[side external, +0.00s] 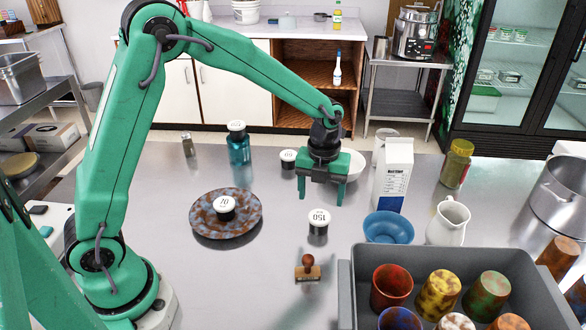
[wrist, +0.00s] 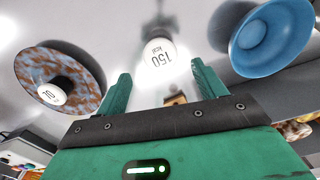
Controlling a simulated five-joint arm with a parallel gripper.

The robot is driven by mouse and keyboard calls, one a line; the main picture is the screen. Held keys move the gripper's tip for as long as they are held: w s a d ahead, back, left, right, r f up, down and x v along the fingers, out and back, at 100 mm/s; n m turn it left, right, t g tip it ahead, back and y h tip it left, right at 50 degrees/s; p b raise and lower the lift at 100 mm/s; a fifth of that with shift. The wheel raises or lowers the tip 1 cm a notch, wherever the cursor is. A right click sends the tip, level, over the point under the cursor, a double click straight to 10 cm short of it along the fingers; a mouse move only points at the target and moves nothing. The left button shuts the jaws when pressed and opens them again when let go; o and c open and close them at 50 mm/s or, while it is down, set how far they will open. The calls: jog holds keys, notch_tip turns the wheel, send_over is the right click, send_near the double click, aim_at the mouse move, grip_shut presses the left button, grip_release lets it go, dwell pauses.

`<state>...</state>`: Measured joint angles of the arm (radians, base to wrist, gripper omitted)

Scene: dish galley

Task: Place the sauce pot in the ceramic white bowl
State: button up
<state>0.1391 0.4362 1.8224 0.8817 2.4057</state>
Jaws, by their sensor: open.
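A small dark sauce pot with a white lid marked 150 (side external: 318,221) stands upright on the steel counter. In the wrist view the 150 pot (wrist: 160,57) appears between my fingers, beyond their tips. My gripper (side external: 321,196) is open and empty, above the counter near this pot. A similar pot marked 10 (side external: 225,208) stands on a mottled brown-blue plate (side external: 252,226). Another small white-lidded pot (side external: 288,159) stands behind my gripper. The white bowl (side external: 357,163) sits behind and right of my gripper, which partly hides it.
A blue bowl (side external: 384,228), carton (side external: 393,175) and white pitcher (side external: 448,222) stand to the right. A grey crate (side external: 450,252) of cups fills the front right. A wooden-handled stamp (side external: 307,270) lies in front. A teal bottle (side external: 238,146) stands back left.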

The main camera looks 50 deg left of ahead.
aim_at(320, 215)
jog(key=shift+f, duration=1.35)
jog(key=shift+f, duration=2.6)
jog(key=c, duration=1)
jog(key=shift+r, duration=0.1)
jog(key=shift+c, duration=0.2)
